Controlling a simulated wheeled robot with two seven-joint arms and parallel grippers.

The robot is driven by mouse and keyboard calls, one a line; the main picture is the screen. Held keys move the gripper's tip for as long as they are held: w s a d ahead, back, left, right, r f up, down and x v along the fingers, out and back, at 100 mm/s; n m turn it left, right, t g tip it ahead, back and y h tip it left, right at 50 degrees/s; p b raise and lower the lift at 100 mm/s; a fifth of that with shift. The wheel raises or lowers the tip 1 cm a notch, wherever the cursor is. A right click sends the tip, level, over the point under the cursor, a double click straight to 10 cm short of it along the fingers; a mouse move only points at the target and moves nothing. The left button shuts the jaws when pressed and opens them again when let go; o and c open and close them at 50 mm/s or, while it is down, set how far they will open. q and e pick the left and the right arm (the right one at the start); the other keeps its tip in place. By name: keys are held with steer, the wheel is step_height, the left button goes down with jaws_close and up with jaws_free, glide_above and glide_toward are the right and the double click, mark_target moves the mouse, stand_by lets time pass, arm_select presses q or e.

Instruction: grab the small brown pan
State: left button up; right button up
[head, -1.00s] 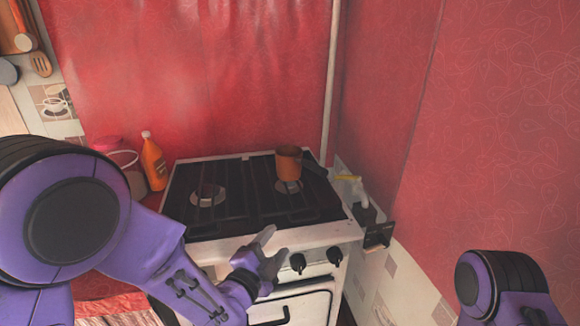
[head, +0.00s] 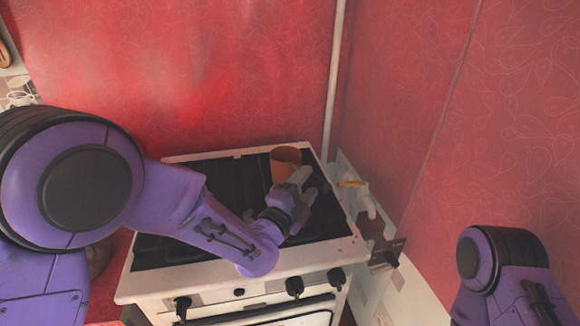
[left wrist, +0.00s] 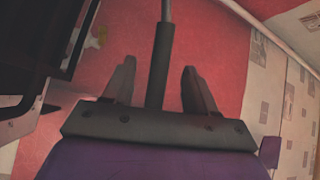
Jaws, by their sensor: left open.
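The small brown pan (head: 284,158) stands upright on the back right part of the stove, and its lower side is partly behind my left gripper. My left gripper (head: 304,184) is open, with its fingertips right in front of the pan. In the left wrist view, a dark rod (left wrist: 162,50) runs between the two open fingers (left wrist: 158,88). It looks like the pan's handle, with the fingers apart on either side of it. The pan's body is not clear in that view. Only part of my right arm shows at the lower right; its gripper is out of view.
The stove (head: 130,287) has dark grates and front knobs (head: 295,287). A red wall (head: 230,70) rises behind it, with a white pipe (head: 335,80) in the corner. A narrow ledge with small items, including a yellow one (head: 352,184), lies to the right.

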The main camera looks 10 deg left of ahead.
arm_select(q)
steer(key=p+x, duration=0.2)
steer(key=x, duration=0.2)
steer(key=shift+w+r, duration=0.1)
steer(key=shift+w, duration=0.2)
steer(key=shift+w+d, duration=0.25)
steer(key=shift+w, duration=0.1)
jaws_close()
steer(key=shift+r, duration=0.15)
